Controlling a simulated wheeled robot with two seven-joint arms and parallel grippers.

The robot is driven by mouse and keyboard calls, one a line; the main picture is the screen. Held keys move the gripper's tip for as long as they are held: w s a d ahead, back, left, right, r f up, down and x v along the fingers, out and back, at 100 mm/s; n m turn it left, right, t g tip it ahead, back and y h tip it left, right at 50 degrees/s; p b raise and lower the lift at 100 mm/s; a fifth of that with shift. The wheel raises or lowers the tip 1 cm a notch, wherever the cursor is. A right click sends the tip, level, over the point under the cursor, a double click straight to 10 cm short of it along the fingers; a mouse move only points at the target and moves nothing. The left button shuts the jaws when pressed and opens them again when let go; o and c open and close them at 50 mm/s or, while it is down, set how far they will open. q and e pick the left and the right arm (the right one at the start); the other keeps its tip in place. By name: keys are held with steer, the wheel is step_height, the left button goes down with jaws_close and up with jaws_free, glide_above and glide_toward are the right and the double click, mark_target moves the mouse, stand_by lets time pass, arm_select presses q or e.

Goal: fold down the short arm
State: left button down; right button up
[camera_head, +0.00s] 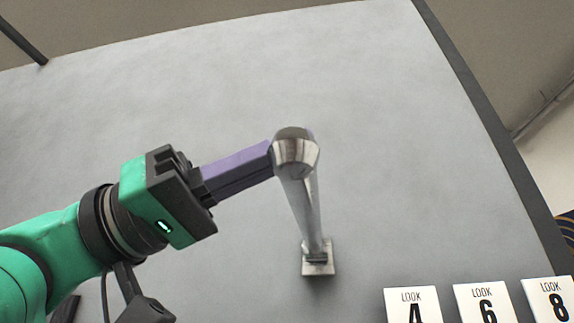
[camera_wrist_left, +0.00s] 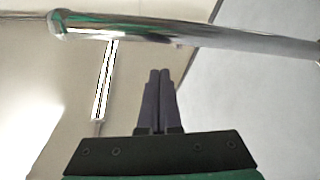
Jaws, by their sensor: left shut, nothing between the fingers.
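The short arm (camera_head: 302,200) is a shiny metal rod hinged at a small square plate (camera_head: 318,268) on a grey panel. It stands out from the panel, its rounded free end toward me and higher in the picture. It also crosses the top of the left wrist view (camera_wrist_left: 200,36). My left gripper (camera_head: 262,160) has purple fingers, shut and empty. In the head view they reach the rod's free end, which hides most of their tips. In the wrist view the closed fingertips (camera_wrist_left: 160,72) point toward the rod; I cannot tell whether they touch. My right gripper is not in view.
The grey panel (camera_head: 130,120) fills most of the head view, with a dark edge (camera_head: 490,120) at the right. White number cards reading LOOK 4 (camera_head: 411,306), 6 (camera_head: 486,304) and 8 (camera_head: 550,300) stand at lower right. The area left of the rod above my arm is clear.

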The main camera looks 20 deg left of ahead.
arm_select(q)
steer(key=f+b, duration=0.1)
steer(key=f+m+g+b, duration=0.1)
steer(key=f, duration=0.1)
steer(key=s+f+m+b, duration=0.1)
steer(key=f, duration=0.1)
steer(key=shift+f+g+h+b, duration=0.25)
steer(key=shift+g+h+b, duration=0.05)
steer(key=shift+f, duration=0.15)
steer(key=s+a+b, duration=0.1)
steer(key=s+a, duration=0.1)
steer(key=a, duration=0.6)
steer(key=s+a+f+b, duration=0.1)
steer(key=s+a, duration=0.2)
steer(key=a, duration=0.5)
steer(key=shift+a+f, duration=0.15)
steer(key=shift+f, duration=0.1)
